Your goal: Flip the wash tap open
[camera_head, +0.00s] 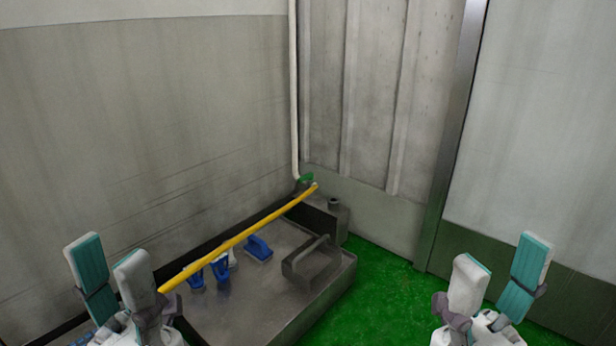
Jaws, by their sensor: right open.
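The wash tap shows as a small green part (307,177) at the lower end of a thin white pipe (294,90), in the back corner. It is small, and I cannot tell how its lever stands. My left gripper (106,252) is at the lower left, with its fingers apart and nothing between them. My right gripper (501,254) is at the lower right, also open and empty. Both grippers are well short of the tap in the picture.
A yellow pole (240,236) slants from near my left gripper to just below the tap. A grey bench (262,293) holds several blue-handled items (258,247) and a dark handled tray (310,262). A grey block (320,216) stands behind. Green floor (382,285) is clear.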

